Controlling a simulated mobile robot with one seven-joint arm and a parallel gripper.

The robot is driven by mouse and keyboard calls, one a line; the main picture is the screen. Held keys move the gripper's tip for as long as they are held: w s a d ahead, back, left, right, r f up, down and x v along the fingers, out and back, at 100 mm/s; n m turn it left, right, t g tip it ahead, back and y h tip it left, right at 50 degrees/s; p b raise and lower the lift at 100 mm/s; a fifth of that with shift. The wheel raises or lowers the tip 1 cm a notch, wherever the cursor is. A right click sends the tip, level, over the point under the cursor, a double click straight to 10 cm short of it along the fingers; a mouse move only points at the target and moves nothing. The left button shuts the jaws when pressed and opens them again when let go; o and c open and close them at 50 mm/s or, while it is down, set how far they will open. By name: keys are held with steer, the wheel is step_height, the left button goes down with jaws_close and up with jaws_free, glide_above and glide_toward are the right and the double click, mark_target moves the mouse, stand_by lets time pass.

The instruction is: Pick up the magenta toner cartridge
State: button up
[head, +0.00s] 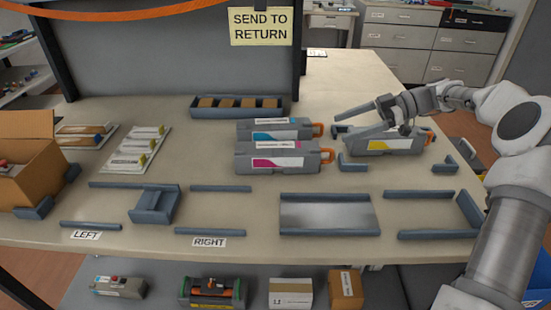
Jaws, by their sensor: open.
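The magenta toner cartridge (284,157) is a grey block with a magenta and white label and an orange handle at its right end. It lies on the table (110,212), in front of a cyan-labelled cartridge (270,130). A yellow-labelled cartridge (383,141) lies to its right. My gripper (358,122) is open and empty, reaching in from the right. Its fingers are apart, over or near the left part of the yellow cartridge and right of the magenta one. The exact height of the fingers above the table is hard to tell.
A metal plate in a blue-grey frame (328,199) lies in front of the magenta cartridge. Low blue-grey rails (221,189) mark bays labelled LEFT and RIGHT. A cardboard box (35,167) stands far left. A tray of brown blocks (237,113) lies behind. A SEND TO RETURN sign (261,25) hangs above.

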steer(key=b, duration=0.3)
glide_toward(281, 147)
steer(key=x, duration=0.3)
steer(key=shift+s+d+f, duration=0.15)
steer(key=shift+s+f, duration=0.05)
steer(key=b+x, duration=0.1)
steer(key=x, duration=0.5)
steer(key=shift+a+r+b, duration=0.1)
steer(key=shift+a+b, duration=0.2)
steer(key=shift+r, duration=0.15)
jaws_close()
